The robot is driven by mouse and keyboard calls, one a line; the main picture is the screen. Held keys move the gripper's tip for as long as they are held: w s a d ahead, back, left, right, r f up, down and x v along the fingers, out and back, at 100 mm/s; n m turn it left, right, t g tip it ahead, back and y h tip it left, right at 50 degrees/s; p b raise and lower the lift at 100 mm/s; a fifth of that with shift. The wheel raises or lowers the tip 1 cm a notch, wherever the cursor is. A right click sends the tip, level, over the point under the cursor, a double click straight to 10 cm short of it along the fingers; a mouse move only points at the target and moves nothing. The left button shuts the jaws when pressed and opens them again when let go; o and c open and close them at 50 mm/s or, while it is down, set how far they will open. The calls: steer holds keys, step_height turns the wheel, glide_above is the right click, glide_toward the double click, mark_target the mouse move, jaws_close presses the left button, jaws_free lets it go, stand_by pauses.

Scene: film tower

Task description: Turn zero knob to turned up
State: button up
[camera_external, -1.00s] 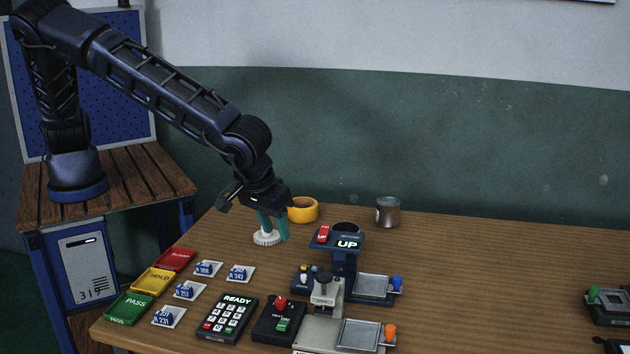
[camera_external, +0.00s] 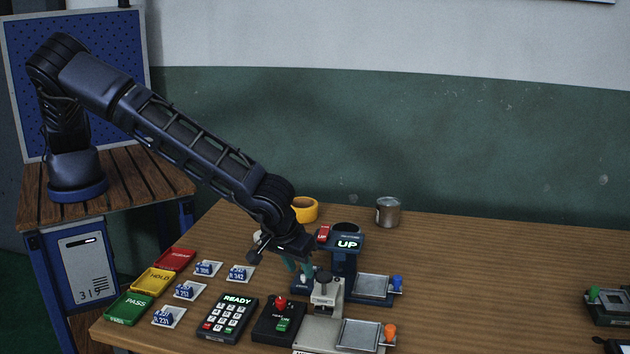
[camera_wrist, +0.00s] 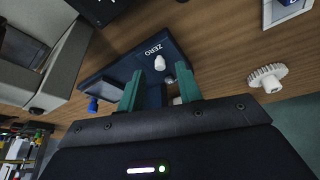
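The zero knob (camera_wrist: 160,63) is a small white knob beside the ZERO label on a dark blue device (camera_wrist: 120,65) in the wrist view. My gripper (camera_wrist: 159,71) is open, its two teal fingers apart on either side of the knob in that view. Whether they touch it or are still above it cannot be told. In the external view my gripper (camera_external: 298,268) is low over the left end of the blue device, and the knob is mostly hidden behind it. The device's raised display (camera_external: 346,243) reads UP.
A grey press-like tool (camera_external: 322,290) stands just in front. A red-button box (camera_external: 278,320) and a keypad (camera_external: 230,318) are nearer the front edge. A yellow tape roll (camera_external: 305,209) and a can (camera_external: 388,212) stand behind. The table's right middle is clear.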

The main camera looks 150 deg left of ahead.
steer(key=shift+x, duration=0.95)
jaws_close()
